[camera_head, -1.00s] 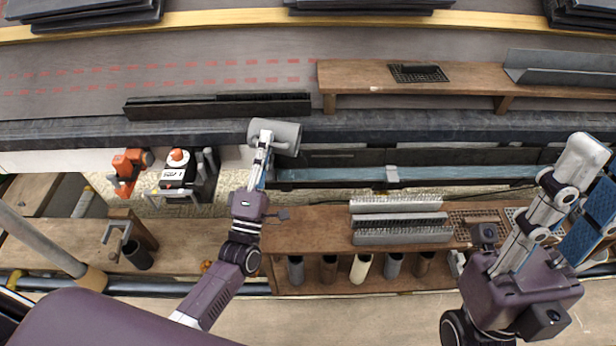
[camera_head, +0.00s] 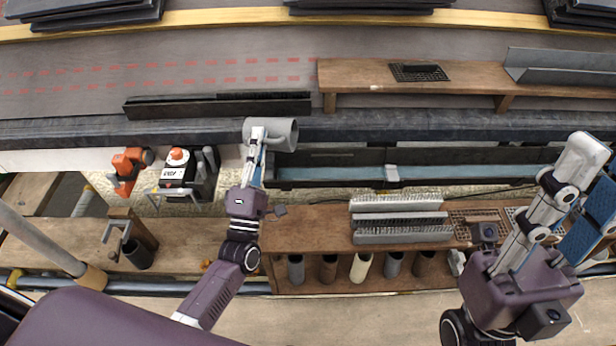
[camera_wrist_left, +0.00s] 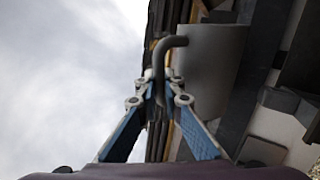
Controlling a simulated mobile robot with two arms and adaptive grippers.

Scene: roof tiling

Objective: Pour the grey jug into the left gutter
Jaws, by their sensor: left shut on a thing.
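The grey jug (camera_head: 272,132) lies tipped on its side in the head view, its open mouth facing right. My left gripper (camera_head: 256,143) is shut on the jug's handle, and the jug is held over the roof's front edge near the left end of the gutter (camera_head: 420,171). The gutter is a dark trough with a bluish bottom. In the left wrist view the jug (camera_wrist_left: 212,65) and its curved handle show between the fingers of my left gripper (camera_wrist_left: 163,85). My right gripper (camera_head: 590,158) is at the right; its fingertips are not clear. Any liquid in the jug cannot be seen.
A wooden bench (camera_head: 300,228) below the gutter carries grey ridged blocks (camera_head: 398,219). An orange tool (camera_head: 128,170) and a white-and-black device (camera_head: 181,172) stand left of the jug. A plank shelf (camera_head: 360,77) and a dark bar (camera_head: 217,106) lie on the roof.

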